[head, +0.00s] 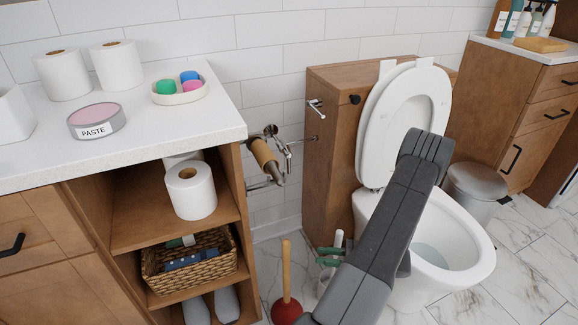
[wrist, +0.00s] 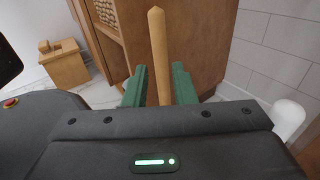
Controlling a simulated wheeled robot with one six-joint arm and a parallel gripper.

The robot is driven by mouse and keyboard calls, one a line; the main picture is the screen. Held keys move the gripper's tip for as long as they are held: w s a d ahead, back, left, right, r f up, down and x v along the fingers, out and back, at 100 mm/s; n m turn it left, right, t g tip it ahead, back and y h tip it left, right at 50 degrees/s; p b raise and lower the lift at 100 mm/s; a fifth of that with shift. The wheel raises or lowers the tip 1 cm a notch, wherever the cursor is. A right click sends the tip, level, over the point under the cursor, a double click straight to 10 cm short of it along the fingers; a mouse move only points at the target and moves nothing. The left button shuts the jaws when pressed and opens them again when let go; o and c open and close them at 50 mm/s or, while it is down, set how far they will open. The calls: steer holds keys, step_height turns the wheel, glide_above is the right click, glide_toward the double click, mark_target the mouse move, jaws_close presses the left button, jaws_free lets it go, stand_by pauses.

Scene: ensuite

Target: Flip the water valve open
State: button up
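A chrome fitting with pipes (head: 285,150) on the tiled wall, between the vanity and the wooden toilet tank box, looks like the water valve. Which part is its handle, and how it is turned, is too small to tell. A brown cardboard-like tube (head: 264,160) sits in front of it. My gripper (head: 327,256) is low in front of the tank box, below and right of the fitting, and apart from it. In the wrist view, its green fingers (wrist: 158,86) are spread with a gap. The plunger's wooden handle (wrist: 158,40) shows upright beyond that gap. The valve is not recognisable in the wrist view.
The red plunger (head: 286,308) stands on the floor left of my gripper. The toilet (head: 463,262), lid raised, is to the right, with a grey bin (head: 476,190) behind it. The open vanity shelf (head: 125,240) holds a paper roll (head: 191,190) and a basket (head: 188,262).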

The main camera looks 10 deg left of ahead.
steer(key=w+a+r+m+t+p, duration=0.1)
steer(key=w+a+r+m+t, duration=0.1)
steer(key=m, duration=0.2)
steer(key=w+a+r+m+t+p, duration=0.2)
steer(key=a+m, duration=0.1)
steer(key=w+a+r+m+t+p, duration=0.1)
steer(key=w+a+r+m+t, duration=0.1)
steer(key=a+m, duration=0.1)
steer(key=shift+w+a+r+m+p, duration=0.2)
steer(key=shift+r+m+p, duration=0.15)
steer(key=shift+m, duration=0.45)
jaws_close()
steer(key=w+a+r+m+t+h+p, duration=0.4)
steer(key=w+a+r+m+t+h, duration=0.1)
steer(key=m, duration=1)
steer(key=shift+w+m+t, duration=0.4)
steer(key=shift+w+t, duration=0.4)
steer(key=shift+t, duration=0.4)
